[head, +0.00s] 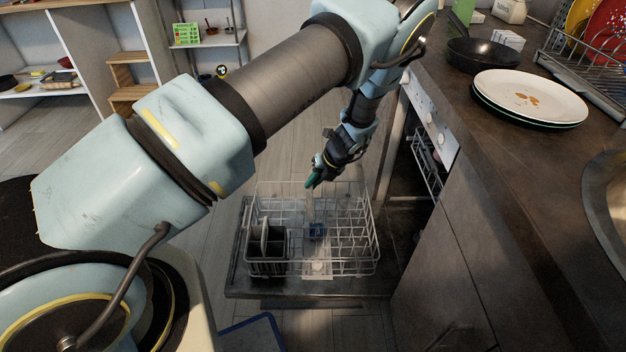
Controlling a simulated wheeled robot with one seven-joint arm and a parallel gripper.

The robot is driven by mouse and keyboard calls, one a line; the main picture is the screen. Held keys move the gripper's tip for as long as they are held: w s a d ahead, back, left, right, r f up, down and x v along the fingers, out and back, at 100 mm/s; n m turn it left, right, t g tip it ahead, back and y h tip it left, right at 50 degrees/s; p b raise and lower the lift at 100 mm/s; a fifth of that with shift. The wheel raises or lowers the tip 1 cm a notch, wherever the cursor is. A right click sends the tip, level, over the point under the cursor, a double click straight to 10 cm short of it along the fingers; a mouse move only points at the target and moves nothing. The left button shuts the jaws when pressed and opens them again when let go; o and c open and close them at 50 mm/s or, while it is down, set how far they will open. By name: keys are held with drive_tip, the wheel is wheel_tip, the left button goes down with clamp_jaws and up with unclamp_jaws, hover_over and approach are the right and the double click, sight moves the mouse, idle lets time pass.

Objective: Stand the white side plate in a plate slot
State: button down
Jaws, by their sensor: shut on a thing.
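My gripper (314,181) is over the pulled-out dishwasher rack (372,245), pointing down, with green fingertips. It is shut on a pale, thin, upright thing just below the fingertips, which looks like the white side plate (310,206) seen nearly edge-on. The plate's lower part is over or among the wires near the middle of the rack. I cannot tell whether it touches the rack or sits in a slot.
The rack stands above the open dishwasher door (240,287). A dark cutlery basket (268,262) fills its front left corner. Stacked plates with a stained top one (530,97), a black pan (484,52) and a dish rack (575,68) stand on the right counter (500,170).

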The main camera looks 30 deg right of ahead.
drive_tip(key=shift+f+b, duration=0.3)
drive_tip(key=shift+f, duration=0.5)
drive_tip(key=shift+p, duration=0.4)
idle(1.2)
wheel_tip(320, 180, down, 9)
drive_tip(key=b, duration=0.5)
drive_tip(key=shift+f+b, duration=0.15)
drive_tip(key=shift+b, duration=0.25)
idle(2.9)
drive_tip(key=c, duration=0.9)
unclamp_jaws()
drive_tip(key=v, duration=1.1)
